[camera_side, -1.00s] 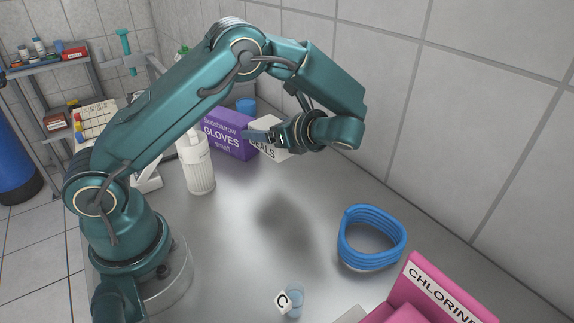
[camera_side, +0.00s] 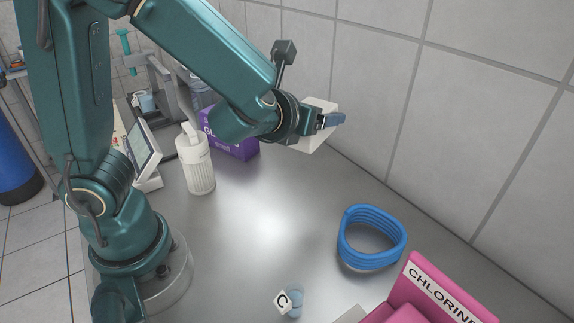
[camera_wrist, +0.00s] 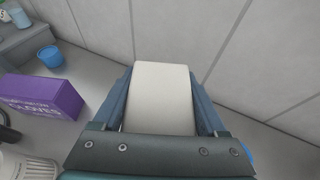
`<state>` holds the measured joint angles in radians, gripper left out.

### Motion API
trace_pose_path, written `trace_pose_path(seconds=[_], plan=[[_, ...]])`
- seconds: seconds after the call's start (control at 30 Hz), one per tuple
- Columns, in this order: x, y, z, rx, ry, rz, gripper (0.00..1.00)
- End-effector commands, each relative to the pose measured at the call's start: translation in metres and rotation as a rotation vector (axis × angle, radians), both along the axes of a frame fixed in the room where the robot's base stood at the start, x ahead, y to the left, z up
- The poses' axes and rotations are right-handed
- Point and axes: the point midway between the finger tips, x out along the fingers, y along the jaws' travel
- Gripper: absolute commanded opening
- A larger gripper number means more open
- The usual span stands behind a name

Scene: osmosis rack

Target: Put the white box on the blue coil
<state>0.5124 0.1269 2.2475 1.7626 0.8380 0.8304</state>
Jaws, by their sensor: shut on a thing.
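The white box (camera_side: 312,139) is in the air near the back wall in the side view, partly hidden behind my gripper (camera_side: 333,121). In the wrist view the white box (camera_wrist: 161,97) sits between the two fingers of my gripper (camera_wrist: 161,92), which is shut on it. The blue coil (camera_side: 371,238) lies on the metal bench, lower and to the right of the gripper in the side view. In the wrist view only a small blue patch shows at the lower right edge, perhaps the coil.
A purple gloves box (camera_side: 233,146) and a white bottle (camera_side: 196,163) stand on the bench to the left. A pink chlorine box (camera_side: 440,292) and a small cup (camera_side: 295,300) with a C tag are at the front. The bench's middle is clear.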

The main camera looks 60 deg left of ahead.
Motion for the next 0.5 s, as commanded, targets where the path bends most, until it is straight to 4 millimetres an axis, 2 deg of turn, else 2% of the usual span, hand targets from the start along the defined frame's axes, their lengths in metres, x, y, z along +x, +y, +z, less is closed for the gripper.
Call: trace_pose_path(seconds=[0.13,0.5], plan=[[0.003,-0.014,-0.002,0.001,0.003,-0.013,0.12],[0.016,-0.075,-0.041,0.003,0.002,-0.011,0.12]])
